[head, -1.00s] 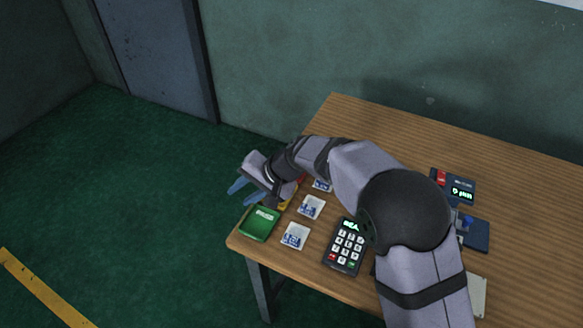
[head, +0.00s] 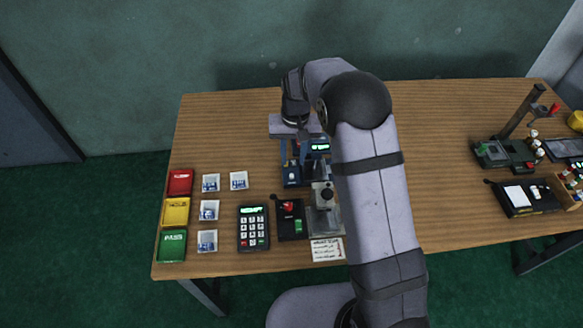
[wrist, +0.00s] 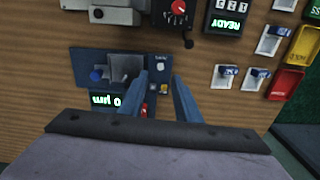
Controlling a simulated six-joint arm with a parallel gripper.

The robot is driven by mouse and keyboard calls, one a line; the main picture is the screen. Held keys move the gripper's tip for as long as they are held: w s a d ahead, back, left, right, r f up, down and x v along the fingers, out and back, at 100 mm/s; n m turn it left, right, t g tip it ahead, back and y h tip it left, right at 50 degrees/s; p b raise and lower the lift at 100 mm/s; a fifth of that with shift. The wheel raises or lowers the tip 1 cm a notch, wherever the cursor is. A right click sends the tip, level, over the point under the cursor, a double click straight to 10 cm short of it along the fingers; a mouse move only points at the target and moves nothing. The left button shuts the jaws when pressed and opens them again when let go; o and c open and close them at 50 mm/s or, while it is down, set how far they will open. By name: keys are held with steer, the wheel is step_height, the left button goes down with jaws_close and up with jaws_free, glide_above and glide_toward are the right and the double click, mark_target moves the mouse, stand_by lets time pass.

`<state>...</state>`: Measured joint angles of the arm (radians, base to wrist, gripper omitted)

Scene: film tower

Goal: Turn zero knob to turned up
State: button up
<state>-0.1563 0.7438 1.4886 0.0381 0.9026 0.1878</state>
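The dark blue gauge (wrist: 127,62) has a lit readout (wrist: 106,100) of zero µm, upside down in the wrist view. I cannot tell for sure which part is the zero knob. My gripper (wrist: 160,79) is open and empty, its blue fingers apart over the gauge's right part. A red part (wrist: 145,109) shows between the fingers. In the head view my gripper (head: 293,154) is above the gauge (head: 292,173), partly hiding it.
A keypad (head: 254,228) and a black box with a red knob (head: 289,218) stand in front of the gauge. Red (head: 180,182), yellow (head: 175,212) and green (head: 172,246) trays and several white dishes lie left. A stand (head: 522,130) is far right.

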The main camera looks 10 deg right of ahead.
mark_target(292, 175)
steer(key=shift+a+f+p, duration=0.15)
steer(key=shift+f+p, duration=0.85)
steer(key=shift+f, duration=2.5)
jaws_close()
